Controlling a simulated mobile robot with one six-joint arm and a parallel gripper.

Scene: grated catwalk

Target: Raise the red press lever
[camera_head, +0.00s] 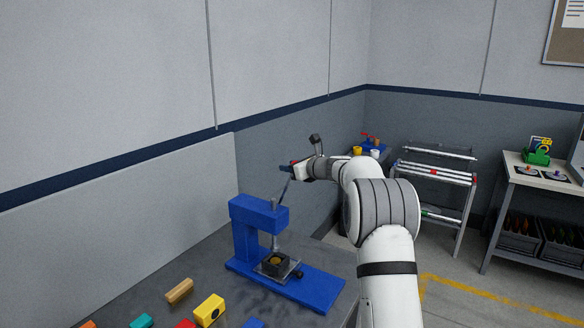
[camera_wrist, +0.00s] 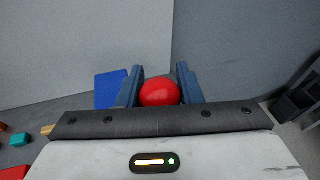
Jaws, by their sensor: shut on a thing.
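A blue press (camera_head: 245,225) stands on the dark table, with a small dark block with a round yellowish top (camera_head: 277,262) under its ram. Its grey lever rod (camera_head: 284,189) slants steeply up from the press head toward my gripper (camera_head: 288,169). The lever's red ball knob (camera_wrist: 160,92) sits between the two blue fingers of my gripper (camera_wrist: 160,70) in the wrist view. The fingers are shut on the knob. In the head view the knob is mostly hidden by the gripper. Part of the blue press (camera_wrist: 110,88) shows behind the left finger in the wrist view.
A yellow block (camera_head: 209,310), a wooden block (camera_head: 180,290) and a teal block (camera_head: 141,321) lie on the table's near left. A grey panel (camera_head: 130,235) stands behind the table. A rack of rods (camera_head: 433,172) and another workbench (camera_head: 540,172) stand at the right.

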